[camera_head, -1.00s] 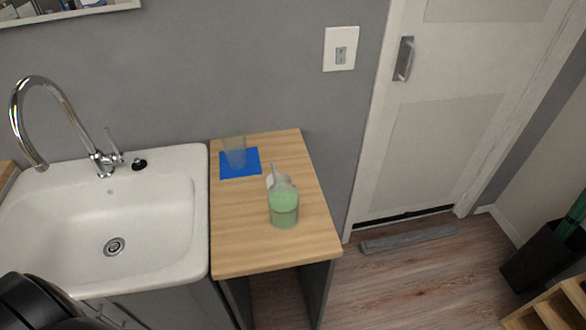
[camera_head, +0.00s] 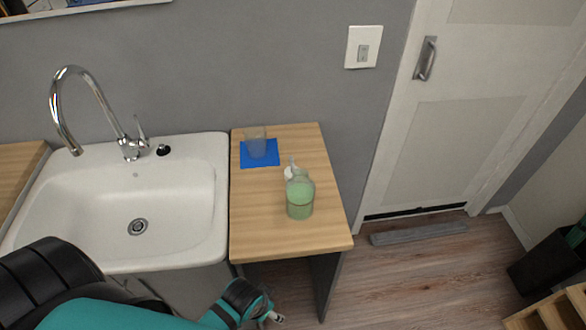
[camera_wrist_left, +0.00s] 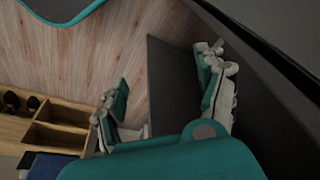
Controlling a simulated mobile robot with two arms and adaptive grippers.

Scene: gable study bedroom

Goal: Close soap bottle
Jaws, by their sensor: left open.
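The soap bottle (camera_head: 300,200) is clear with green liquid in it and stands upright on the wooden counter (camera_head: 255,235) right of the sink. A small whitish pump or cap (camera_head: 291,171) shows at its top; I cannot tell whether it is closed. My left gripper (camera_head: 272,314) is low in front of the counter, below its top and well apart from the bottle. In the left wrist view its fingers (camera_wrist_left: 165,80) are spread with nothing between them. The bottle does not show there. My right gripper is not in view.
A clear cup (camera_head: 255,147) stands on a blue mat (camera_head: 271,155) behind the bottle. A white sink (camera_head: 180,190) with a chrome faucet (camera_head: 100,110) is at the left. A door (camera_head: 440,140) is at the right.

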